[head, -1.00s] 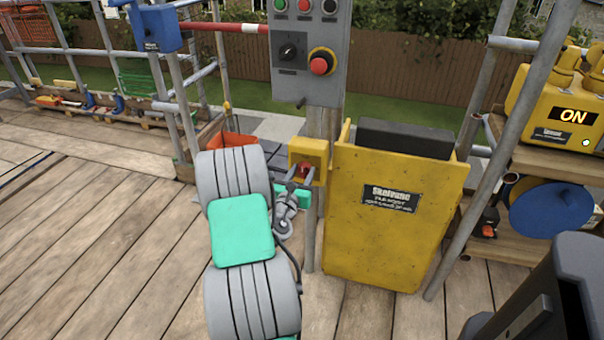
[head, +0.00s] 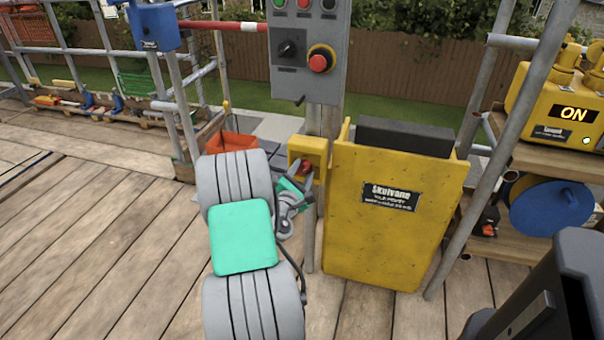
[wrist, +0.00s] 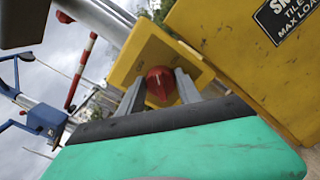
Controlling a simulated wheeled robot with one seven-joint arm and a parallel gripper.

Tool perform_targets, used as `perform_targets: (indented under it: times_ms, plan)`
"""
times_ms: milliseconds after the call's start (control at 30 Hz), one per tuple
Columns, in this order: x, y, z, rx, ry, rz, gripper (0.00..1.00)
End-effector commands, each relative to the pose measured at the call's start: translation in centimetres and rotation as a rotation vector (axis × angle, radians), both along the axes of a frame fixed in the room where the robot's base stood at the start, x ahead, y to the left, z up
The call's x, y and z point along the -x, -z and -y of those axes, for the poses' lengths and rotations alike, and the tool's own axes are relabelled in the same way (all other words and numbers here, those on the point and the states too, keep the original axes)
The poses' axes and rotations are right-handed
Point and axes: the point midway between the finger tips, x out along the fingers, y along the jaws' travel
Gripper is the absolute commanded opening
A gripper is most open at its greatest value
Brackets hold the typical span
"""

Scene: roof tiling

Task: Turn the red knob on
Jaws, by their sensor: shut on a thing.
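The red knob (head: 306,168) sits on the face of a small yellow box (head: 318,146) fixed to the grey post, left of the big yellow bin. In the wrist view the knob (wrist: 160,83) is a round red cap with a ridge. My gripper (head: 302,174) is at the knob, with its two grey fingers on either side of it. In the wrist view the gripper (wrist: 160,90) is shut on the knob, and the gripper looks rolled relative to the box. The fingers hide part of the knob's sides.
A grey control panel (head: 289,75) with a black selector and a red button (head: 318,63) is above on the post. The yellow bin (head: 390,225) stands close on the right. A yellow machine (head: 556,100) showing "ON" is at right. Open planks lie left.

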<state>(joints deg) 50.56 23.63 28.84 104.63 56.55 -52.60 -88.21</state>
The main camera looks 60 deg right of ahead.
Motion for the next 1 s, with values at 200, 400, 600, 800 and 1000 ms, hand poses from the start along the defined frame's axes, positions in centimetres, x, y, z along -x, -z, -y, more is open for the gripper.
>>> perform_targets:
  times_ms: [200,400,600,800,1000]
  plan:
    - [0.16,0.33,0.00,-0.033,0.002,0.202,0.00]
    - [0.21,0.46,0.00,-0.063,0.003,0.389,0.00]
    - [0.21,0.55,0.00,-0.090,0.002,0.565,0.00]
    - [0.22,0.55,0.02,-0.112,0.002,0.706,0.00]
    - [0.22,0.57,0.00,-0.128,0.002,0.798,0.00]
